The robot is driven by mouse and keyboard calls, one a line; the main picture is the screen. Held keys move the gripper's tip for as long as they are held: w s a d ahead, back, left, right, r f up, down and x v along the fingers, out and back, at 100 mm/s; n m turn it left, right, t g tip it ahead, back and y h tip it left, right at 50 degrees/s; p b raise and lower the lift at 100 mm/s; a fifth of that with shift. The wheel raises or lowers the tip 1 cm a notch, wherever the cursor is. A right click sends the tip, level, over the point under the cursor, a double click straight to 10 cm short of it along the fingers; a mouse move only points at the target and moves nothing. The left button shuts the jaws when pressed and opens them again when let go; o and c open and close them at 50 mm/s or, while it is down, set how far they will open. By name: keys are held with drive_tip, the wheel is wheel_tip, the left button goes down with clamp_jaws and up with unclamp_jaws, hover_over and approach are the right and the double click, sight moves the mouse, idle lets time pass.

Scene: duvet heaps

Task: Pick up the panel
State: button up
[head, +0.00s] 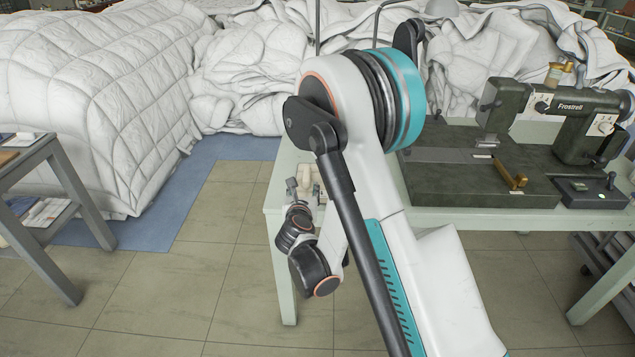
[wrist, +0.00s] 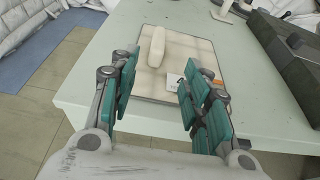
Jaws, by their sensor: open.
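A flat beige panel (wrist: 190,55) lies on the pale table in the wrist view. A cream, rounded, elongated piece (wrist: 157,46) rests on it, left of its middle. A small white tag (wrist: 173,82) with dark print lies near its front edge. My gripper (wrist: 160,78) is open and empty, its teal-padded fingers spread over the near side of the panel. Whether the fingers touch it I cannot tell. In the head view my gripper (head: 303,190) is small beside the table's left end, and my arm hides most of the panel there.
The pale table (head: 450,217) carries a dark sewing machine (head: 580,115) on the right. White duvet heaps (head: 95,90) fill the back and left. A grey side table (head: 62,185) stands at the left. Tiled floor (head: 215,270) between the tables is clear.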

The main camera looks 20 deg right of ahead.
drive_tip(key=p+x, duration=0.2)
drive_tip(key=x, duration=0.5)
drive_tip(key=shift+w, duration=0.1)
drive_tip(key=shift+b+x, duration=1.35)
drive_tip(key=shift+x, duration=1.7)
drive_tip(key=shift+w+a+r, duration=0.1)
drive_tip(key=shift+a+r, duration=0.1)
clamp_jaws()
